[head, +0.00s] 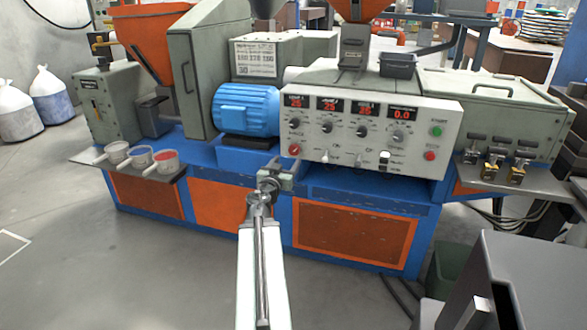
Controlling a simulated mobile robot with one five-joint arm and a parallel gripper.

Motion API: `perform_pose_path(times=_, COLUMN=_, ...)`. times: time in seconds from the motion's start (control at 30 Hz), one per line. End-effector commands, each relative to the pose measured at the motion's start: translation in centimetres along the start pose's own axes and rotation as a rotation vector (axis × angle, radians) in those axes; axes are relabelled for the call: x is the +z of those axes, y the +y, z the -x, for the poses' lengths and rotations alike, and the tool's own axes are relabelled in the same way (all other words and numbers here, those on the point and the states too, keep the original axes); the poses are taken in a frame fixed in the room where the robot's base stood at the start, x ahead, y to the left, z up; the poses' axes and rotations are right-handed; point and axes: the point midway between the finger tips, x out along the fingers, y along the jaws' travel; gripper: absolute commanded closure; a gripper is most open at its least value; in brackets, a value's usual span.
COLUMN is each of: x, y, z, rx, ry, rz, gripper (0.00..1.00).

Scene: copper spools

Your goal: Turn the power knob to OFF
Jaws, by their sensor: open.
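The grey-white control panel (360,163) is on the front of the machine, right of the blue motor. A red round knob (294,150) sits at its lower left; it looks like the power knob, but its label and exact setting are too small to read. My gripper (286,168) is open and empty at the end of my white arm. In the picture it is just below and slightly left of the red knob, apart from it.
Several dark knobs (362,131) and red displays line the panel. A green button (437,131) and a red button (430,156) are at its right. A shelf with cups (138,158) juts out at left; a grey box (530,280) stands front right.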

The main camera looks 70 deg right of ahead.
Motion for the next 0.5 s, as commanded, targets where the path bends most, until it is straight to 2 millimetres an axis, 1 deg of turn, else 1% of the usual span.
perform_pose_path(times=0.17, x=-0.2, y=0.1, z=-0.4, rx=0.0, ry=0.002, rz=-0.001, gripper=0.41)
perform_pose_path(times=0.27, x=-0.2, y=0.0, z=-1.3, rx=0.001, ry=0.001, rz=-0.001, gripper=0.41)
perform_pose_path(times=0.37, x=-0.2, y=-0.1, z=-2.9, rx=0.001, ry=0.001, rz=-0.001, gripper=0.41)
perform_pose_path(times=0.5, x=-0.2, y=-0.1, z=-5.7, rx=0.001, ry=0.001, rz=-0.001, gripper=0.41)
